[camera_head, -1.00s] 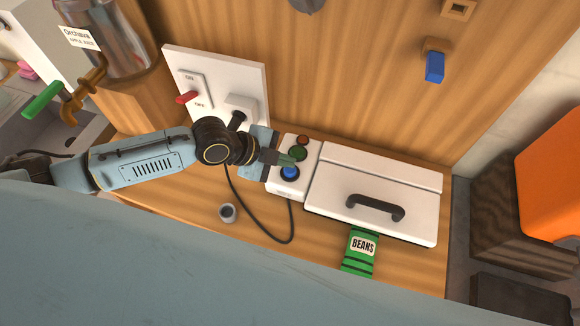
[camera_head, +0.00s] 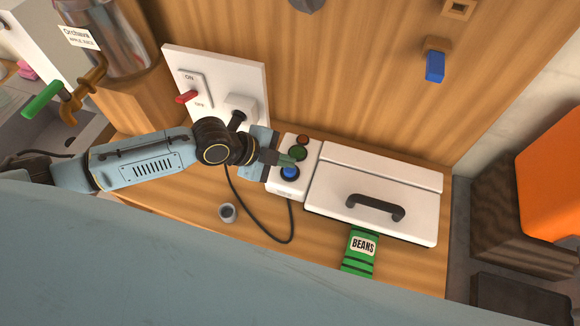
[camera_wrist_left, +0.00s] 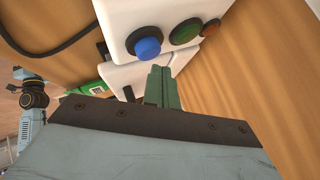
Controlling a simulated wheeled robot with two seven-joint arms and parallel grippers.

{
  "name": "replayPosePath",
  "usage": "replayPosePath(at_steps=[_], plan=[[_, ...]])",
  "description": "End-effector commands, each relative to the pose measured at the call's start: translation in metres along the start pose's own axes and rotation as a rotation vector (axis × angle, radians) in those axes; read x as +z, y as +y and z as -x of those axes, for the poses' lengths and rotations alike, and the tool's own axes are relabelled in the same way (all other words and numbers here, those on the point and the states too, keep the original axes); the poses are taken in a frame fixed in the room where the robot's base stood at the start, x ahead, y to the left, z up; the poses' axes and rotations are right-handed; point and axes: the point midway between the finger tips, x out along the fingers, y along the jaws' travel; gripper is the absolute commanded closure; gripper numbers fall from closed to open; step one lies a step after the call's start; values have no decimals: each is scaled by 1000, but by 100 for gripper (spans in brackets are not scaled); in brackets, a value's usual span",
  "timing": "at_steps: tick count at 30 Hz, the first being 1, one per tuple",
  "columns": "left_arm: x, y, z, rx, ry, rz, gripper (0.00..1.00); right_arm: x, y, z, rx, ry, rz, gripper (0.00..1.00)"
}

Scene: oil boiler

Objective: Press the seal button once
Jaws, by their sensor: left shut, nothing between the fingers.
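The white sealer's control box (camera_head: 285,187) carries a blue button (camera_head: 290,173), with green and red round parts behind it. No readable label tells which is the seal button. The blue button also shows in the left wrist view (camera_wrist_left: 147,46), as do the green part (camera_wrist_left: 186,31) and the red part (camera_wrist_left: 210,27). My left gripper (camera_head: 293,160) is shut and empty. In the head view its tips overlap the blue button's far edge; contact cannot be told. Its fingers (camera_wrist_left: 160,76) appear below the button in the wrist view. My right arm shows small there; its gripper state is unclear.
The sealer's white lid (camera_head: 370,180) with a dark handle is right of the box. A green BEANS bag (camera_head: 360,252) sticks out in front. A switch panel (camera_head: 250,75) stands behind my left arm.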

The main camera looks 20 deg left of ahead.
Motion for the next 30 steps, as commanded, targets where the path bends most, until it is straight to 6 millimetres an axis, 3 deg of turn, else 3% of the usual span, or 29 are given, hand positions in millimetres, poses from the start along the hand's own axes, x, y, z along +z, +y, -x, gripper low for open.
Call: replayPosePath(at_steps=[30], plan=[[6, 6, -9, 0, 0, 0, 100, 0, 0, -9, 1, 0, 0, 100]])
